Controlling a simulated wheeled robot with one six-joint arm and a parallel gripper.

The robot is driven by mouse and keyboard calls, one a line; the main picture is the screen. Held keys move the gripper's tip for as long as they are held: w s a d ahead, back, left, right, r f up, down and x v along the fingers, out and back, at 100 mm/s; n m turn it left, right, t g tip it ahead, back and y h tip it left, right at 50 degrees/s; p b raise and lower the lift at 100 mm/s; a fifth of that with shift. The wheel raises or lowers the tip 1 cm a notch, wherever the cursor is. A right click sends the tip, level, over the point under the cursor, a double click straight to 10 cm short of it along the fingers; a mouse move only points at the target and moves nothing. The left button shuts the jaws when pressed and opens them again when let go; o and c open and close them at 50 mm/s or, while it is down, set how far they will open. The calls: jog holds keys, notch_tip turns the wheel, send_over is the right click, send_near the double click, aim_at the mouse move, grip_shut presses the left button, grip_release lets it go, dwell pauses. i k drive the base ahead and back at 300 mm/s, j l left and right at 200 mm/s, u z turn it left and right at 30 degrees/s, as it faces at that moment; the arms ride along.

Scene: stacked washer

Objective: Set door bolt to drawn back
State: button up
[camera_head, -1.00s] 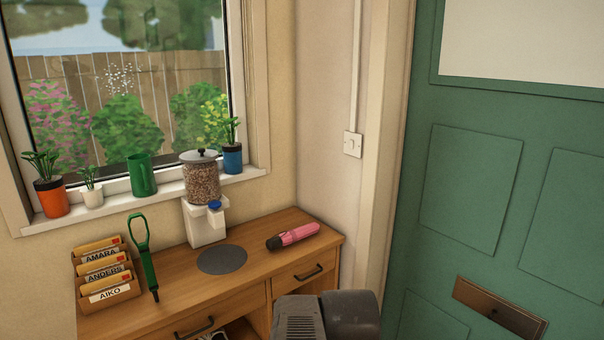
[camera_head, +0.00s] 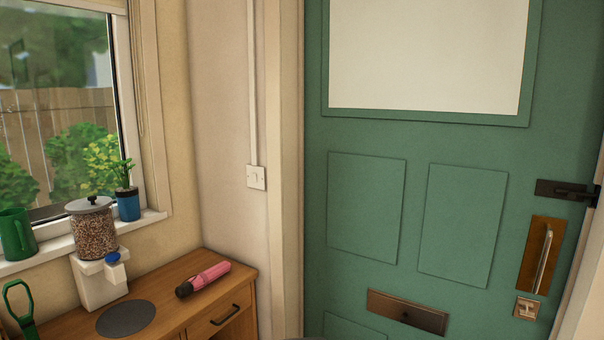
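A dark door bolt (camera_head: 566,191) is mounted at the right edge of the green door (camera_head: 388,142), above the brass handle plate. Its right end reaches the door's edge by the frame. It is small in view, and I cannot tell whether it is shot or drawn back. My gripper is not in view.
A brass pull handle (camera_head: 541,255), a square lock plate (camera_head: 527,308) and a letter slot (camera_head: 407,311) are on the door. A wooden cabinet (camera_head: 180,300) stands at the lower left with a pink umbrella (camera_head: 203,279) and a grain dispenser (camera_head: 93,232). A light switch (camera_head: 256,177) is on the wall.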

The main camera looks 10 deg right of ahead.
aim_at(572, 194)
jog(key=z, duration=2.05)
